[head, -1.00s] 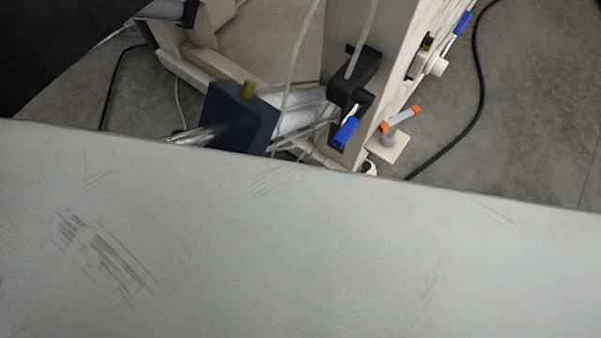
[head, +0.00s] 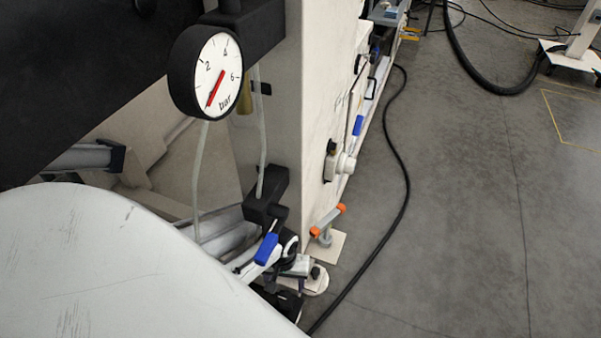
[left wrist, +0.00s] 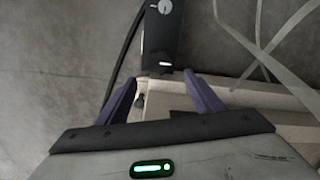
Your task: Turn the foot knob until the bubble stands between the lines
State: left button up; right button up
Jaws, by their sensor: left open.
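An orange-tipped T-handle (head: 328,220) stands upright on a pale foot plate beside the machine in the head view. Below it, a small dark knob (head: 315,272) sits on a rounded white plate at the base. My left gripper (head: 302,283) is close by, small and partly hidden by my arm. In the left wrist view its purple fingers (left wrist: 163,75) are apart with nothing held. A small dark knob (left wrist: 141,100) shows low between them, next to the left finger; I cannot tell whether they touch. I cannot make out a bubble or its lines. My right gripper is out of view.
A round pressure gauge (head: 206,76) hangs at upper left of the head view. A blue-handled valve (head: 267,249) sits close above my arm. A black cable (head: 402,180) runs along the floor. The grey floor (head: 470,220) to the right is mostly open.

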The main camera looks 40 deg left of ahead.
pick_arm(q)
jog(key=b, duration=0.3)
send_over(287, 298)
notch_tip(287, 298, down, 6)
jog(key=shift+r, duration=0.2)
notch_tip(287, 298, down, 3)
jog(key=b, duration=0.2)
jog(key=shift+f+b, duration=0.15)
jog(key=shift+b, duration=0.15)
jog(key=shift+f, duration=0.3)
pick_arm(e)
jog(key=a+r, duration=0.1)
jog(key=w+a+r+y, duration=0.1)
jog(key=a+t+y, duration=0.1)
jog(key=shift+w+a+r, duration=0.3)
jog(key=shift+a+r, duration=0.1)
